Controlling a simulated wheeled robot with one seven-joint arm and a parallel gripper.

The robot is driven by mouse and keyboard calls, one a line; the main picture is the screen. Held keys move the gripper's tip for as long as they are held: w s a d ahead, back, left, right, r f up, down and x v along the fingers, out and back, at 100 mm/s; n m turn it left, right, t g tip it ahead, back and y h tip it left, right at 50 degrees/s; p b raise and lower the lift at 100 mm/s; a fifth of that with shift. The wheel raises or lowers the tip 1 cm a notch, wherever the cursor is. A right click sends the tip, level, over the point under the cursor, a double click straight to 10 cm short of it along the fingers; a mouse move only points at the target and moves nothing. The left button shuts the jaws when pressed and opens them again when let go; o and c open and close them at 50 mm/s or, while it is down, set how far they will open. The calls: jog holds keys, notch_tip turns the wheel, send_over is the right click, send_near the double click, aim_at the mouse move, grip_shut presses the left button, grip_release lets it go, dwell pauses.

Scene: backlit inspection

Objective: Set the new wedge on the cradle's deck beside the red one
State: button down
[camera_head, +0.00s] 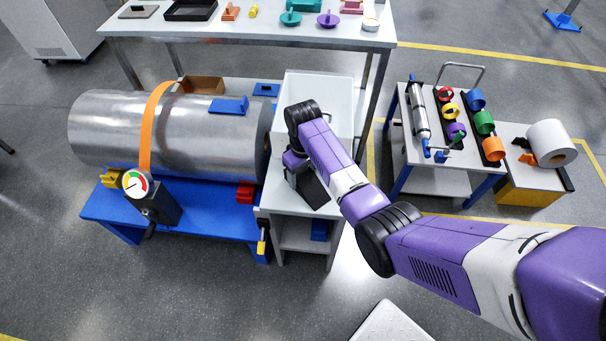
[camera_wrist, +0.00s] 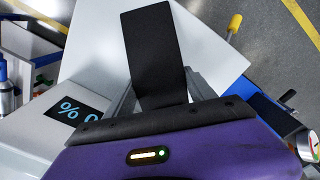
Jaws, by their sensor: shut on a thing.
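The cradle (camera_head: 200,222) is a blue deck on legs under a large metal cylinder (camera_head: 215,140). The red wedge (camera_head: 246,192) sits on the deck near its right end, against the cylinder's lower side. My gripper (camera_head: 296,172) is over the small white side table, right of the cradle. In the wrist view my gripper (camera_wrist: 157,98) is shut on a dark, nearly black wedge (camera_wrist: 152,45), which points away from the jaws. This wedge also shows below my gripper in the head view (camera_head: 314,190). Whether it touches the tabletop I cannot tell.
An orange strap (camera_head: 151,125) circles the cylinder. A gauge (camera_head: 135,184) on a dark stand and a yellow wedge (camera_head: 110,178) are at the cradle's left. A yellow-handled lever (camera_head: 262,242) stands at its right end. A white bin (camera_head: 318,95) is behind my gripper.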

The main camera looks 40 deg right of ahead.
jog(key=shift+f, duration=0.1)
jog(key=shift+c, duration=1.6)
grip_release()
